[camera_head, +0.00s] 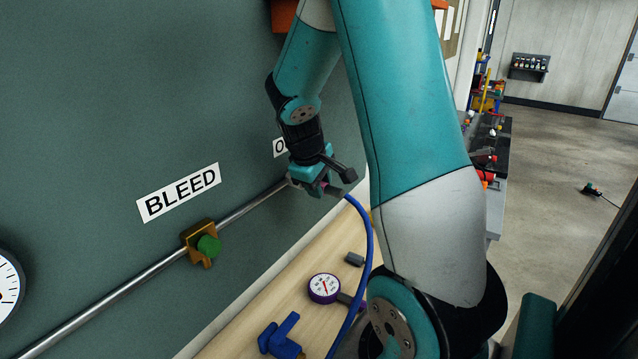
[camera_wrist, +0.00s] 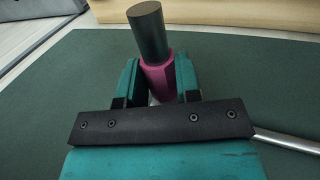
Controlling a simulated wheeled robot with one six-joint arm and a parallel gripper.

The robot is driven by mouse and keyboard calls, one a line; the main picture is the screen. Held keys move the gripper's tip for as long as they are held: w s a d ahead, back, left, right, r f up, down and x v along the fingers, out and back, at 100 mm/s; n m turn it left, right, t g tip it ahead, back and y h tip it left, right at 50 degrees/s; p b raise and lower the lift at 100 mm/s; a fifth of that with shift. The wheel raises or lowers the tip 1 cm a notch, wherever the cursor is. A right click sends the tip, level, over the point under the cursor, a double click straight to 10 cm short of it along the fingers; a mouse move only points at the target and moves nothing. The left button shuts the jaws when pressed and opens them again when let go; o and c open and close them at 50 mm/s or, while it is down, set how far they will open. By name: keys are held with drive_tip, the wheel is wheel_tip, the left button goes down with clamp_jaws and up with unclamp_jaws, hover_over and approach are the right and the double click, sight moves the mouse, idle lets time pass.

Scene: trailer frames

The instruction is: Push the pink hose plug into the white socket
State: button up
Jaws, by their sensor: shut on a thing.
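In the wrist view the pink plug (camera_wrist: 158,80) sits between the two teal fingers of my gripper (camera_wrist: 157,84), which is shut on it. A dark grey cylinder (camera_wrist: 146,28) extends from its far end. In the head view my gripper (camera_head: 315,176) is at the panel, by the right end of the metal pipe. A blue hose (camera_head: 368,235) hangs from the gripper and curves down. I cannot make out the white socket clearly; the fingers and wrist cover that spot, so whether the plug touches it cannot be told.
The metal pipe (camera_head: 130,287) runs along the green panel (camera_head: 90,110), with a brass fitting with a green knob (camera_head: 209,245) and a BLEED label (camera_head: 179,191). Below, a wooden shelf (camera_head: 285,290) carries a purple-rimmed gauge (camera_head: 324,288), a blue valve (camera_head: 280,337) and a small grey block (camera_head: 355,259).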

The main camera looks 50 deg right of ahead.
drive_tip(key=shift+w, duration=0.55)
drive_tip(key=o, duration=1)
drive_tip(key=shift+c, duration=0.2)
drive_tip(key=b+v, duration=0.2)
drive_tip(key=v, duration=1.5)
drive_tip(key=shift+r, duration=0.25)
